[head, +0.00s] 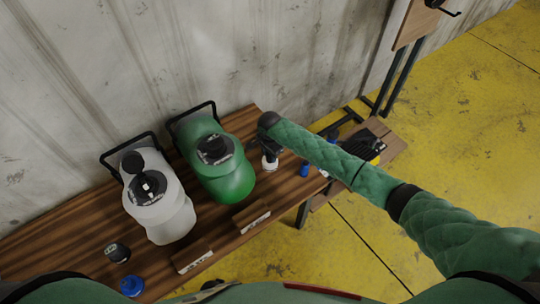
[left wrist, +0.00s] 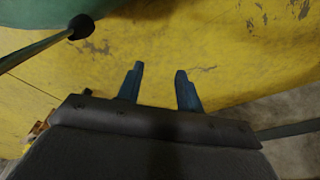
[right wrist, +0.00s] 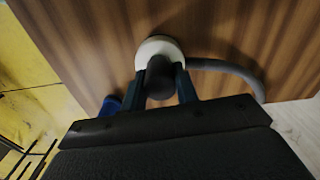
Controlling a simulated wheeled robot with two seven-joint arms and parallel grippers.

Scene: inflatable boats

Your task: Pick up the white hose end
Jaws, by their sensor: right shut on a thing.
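The white hose end (head: 269,163) is at the right part of the wooden table, to the right of the green tank. In the right wrist view the white hose end (right wrist: 160,46) is a white round piece with a dark knob-like part, and a grey hose curves off to its right. My right gripper (head: 268,152) reaches it from the right; in the right wrist view its blue fingers (right wrist: 160,85) are shut on the dark part. Whether it touches the table I cannot tell. My left gripper (left wrist: 159,80) is open and empty above the yellow floor.
The wooden table (head: 60,243) bears a white tank (head: 160,210) and a green tank (head: 230,180). A blue cap (head: 131,286), a black cap (head: 117,252) and two small signs stand at its front. A blue item (head: 304,169) is right of the hose end. A wall rises behind.

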